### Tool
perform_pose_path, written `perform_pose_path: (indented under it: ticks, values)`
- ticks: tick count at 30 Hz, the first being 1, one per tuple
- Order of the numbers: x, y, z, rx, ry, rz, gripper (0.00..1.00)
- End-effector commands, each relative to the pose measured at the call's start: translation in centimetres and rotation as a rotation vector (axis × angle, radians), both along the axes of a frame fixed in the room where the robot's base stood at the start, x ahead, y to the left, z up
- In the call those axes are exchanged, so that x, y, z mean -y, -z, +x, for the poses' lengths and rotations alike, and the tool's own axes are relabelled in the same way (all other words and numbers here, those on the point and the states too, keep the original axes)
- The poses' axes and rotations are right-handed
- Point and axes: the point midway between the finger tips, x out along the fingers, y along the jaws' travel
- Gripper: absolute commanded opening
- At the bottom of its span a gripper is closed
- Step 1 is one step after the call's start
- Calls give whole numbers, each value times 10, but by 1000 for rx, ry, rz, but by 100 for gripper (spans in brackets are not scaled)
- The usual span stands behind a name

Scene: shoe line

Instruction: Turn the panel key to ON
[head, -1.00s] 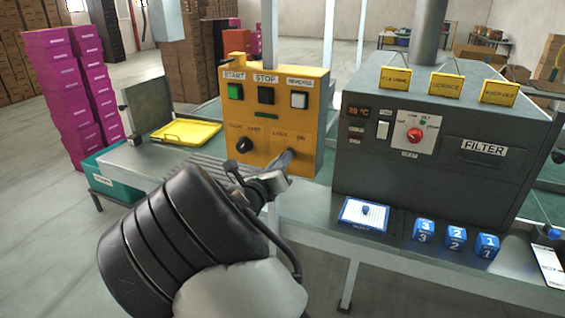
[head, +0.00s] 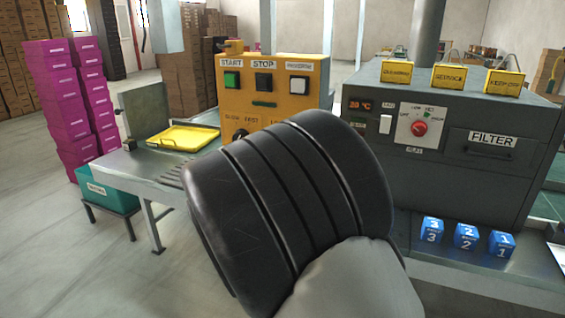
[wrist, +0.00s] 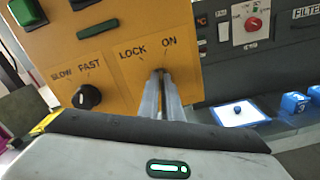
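The yellow control panel (head: 290,75) carries green, black and white buttons on top. In the wrist view its lower face (wrist: 130,60) has LOCK and ON labels and a black SLOW/FAST knob (wrist: 87,96). My gripper (wrist: 160,76) reaches the panel just below and between LOCK and ON. Its two fingers are close together, with a narrow dark gap, around the panel key (wrist: 158,71). The key is almost wholly hidden by the fingertips, so its angle cannot be read. In the head view my arm hides the gripper and key.
A grey machine (head: 450,130) with a red dial (head: 419,128) stands right of the panel. Blue numbered blocks (head: 466,237) and a blue-edged card (wrist: 240,114) lie on its ledge. A yellow tray (head: 185,138) lies on the bench at left, near stacked magenta boxes (head: 75,100).

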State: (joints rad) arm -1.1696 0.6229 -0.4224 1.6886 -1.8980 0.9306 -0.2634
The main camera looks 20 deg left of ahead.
Motion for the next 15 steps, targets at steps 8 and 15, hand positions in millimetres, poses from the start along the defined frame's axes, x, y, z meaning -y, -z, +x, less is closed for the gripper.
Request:
perform_pose_path:
  ticks: [8,15]
  values:
    - [0,4,0,10,-1,149,0]
    - [1,3,0,14,0,202,0]
